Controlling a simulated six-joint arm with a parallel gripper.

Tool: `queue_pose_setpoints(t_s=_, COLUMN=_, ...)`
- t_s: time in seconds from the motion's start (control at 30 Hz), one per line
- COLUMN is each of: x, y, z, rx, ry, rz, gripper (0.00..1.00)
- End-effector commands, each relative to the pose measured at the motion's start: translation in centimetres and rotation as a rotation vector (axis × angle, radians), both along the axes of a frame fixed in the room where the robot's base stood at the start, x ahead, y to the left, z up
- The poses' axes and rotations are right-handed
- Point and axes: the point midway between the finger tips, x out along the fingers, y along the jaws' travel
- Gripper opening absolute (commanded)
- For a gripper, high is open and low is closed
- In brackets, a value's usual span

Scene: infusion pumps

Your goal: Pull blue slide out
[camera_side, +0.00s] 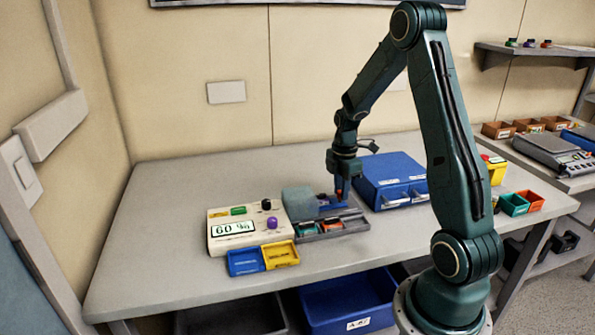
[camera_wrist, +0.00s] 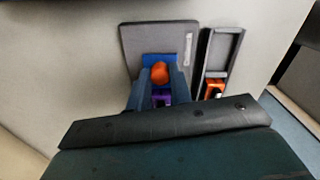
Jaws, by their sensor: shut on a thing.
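The blue slide (camera_side: 326,205) lies in the grey rack at the middle of the table, just right of a grey upright block. In the wrist view a blue part (camera_wrist: 152,57) shows beyond my fingertips, with an orange knob (camera_wrist: 160,72) between them. My gripper (camera_side: 340,190) points straight down at the slide and is shut on the orange knob; in the wrist view its fingers (camera_wrist: 160,84) flank the knob. A purple piece (camera_wrist: 163,99) shows below the knob between the fingers. My fingers hide part of the slide.
The white pump (camera_side: 236,245) with display and knobs stands left. Blue (camera_side: 245,262) and yellow (camera_side: 281,254) bins lie before it. The grey rack (camera_side: 320,236) holds coloured pieces in front. A blue case (camera_side: 390,172) stands close right. The table's left part is clear.

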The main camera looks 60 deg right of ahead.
Motion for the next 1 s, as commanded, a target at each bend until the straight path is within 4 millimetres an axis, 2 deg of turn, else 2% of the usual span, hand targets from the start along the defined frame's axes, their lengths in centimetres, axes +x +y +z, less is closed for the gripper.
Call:
queue_pose_setpoints(t_s=0.2, x=-1.5, y=-1.5, z=0.1, rx=-0.002, ry=-0.002, rz=-0.002, gripper=0.0)
queue_pose_setpoints(t_s=0.5, x=-1.5, y=-1.5, z=0.1, rx=-0.002, ry=-0.002, rz=0.0, gripper=0.0)
queue_pose_setpoints(t_s=0.53, x=-1.5, y=-1.5, z=0.1, rx=-0.002, ry=-0.002, rz=0.0, gripper=0.25)
queue_pose_setpoints(t_s=0.63, x=-1.5, y=-1.5, z=0.1, rx=-0.002, ry=-0.002, rz=0.0, gripper=0.43)
queue_pose_setpoints(t_s=1.0, x=-1.5, y=-1.5, z=0.2, rx=-0.001, ry=-0.002, rz=0.0, gripper=0.43)
